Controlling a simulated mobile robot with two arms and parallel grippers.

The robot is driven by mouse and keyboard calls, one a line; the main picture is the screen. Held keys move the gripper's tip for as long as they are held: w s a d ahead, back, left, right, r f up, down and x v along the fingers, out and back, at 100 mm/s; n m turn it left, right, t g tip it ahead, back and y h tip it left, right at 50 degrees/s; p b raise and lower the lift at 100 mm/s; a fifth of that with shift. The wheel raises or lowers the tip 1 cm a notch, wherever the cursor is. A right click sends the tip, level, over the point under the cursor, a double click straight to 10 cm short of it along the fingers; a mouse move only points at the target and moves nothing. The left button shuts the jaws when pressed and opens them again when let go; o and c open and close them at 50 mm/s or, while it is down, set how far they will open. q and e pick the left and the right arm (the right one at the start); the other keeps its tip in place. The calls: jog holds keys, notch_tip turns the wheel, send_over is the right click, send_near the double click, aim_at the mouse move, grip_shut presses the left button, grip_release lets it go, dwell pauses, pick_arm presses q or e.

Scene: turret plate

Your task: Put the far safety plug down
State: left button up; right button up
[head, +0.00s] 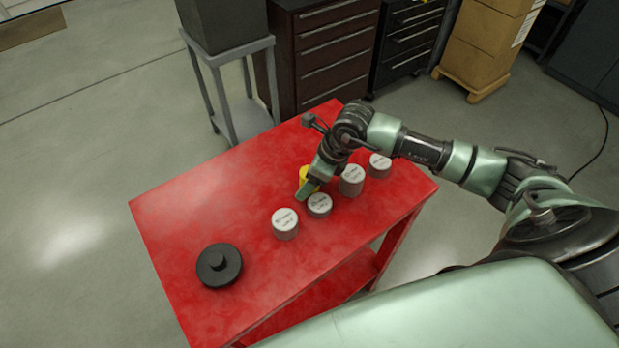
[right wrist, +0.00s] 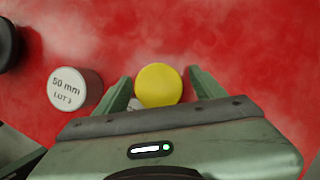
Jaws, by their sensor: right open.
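A yellow round plug (head: 307,179) stands on the red table top (head: 190,205), partly hidden by my right gripper in the head view. In the right wrist view the yellow plug (right wrist: 158,86) sits between the two fingers. My right gripper (right wrist: 160,76) is open, with a finger on each side of the plug and a visible gap at least on the right. In the head view the right gripper (head: 306,187) is low over the table. I see only one yellow plug. My left gripper is not in view.
Several grey labelled cylinders stand close by, including one (head: 285,223) nearer the front and one (head: 351,180) to the right. A black knobbed disc (head: 219,265) lies at the front left. The table's left part is clear. A grey stand (head: 235,115) is behind the table.

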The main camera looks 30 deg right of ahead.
grip_shut()
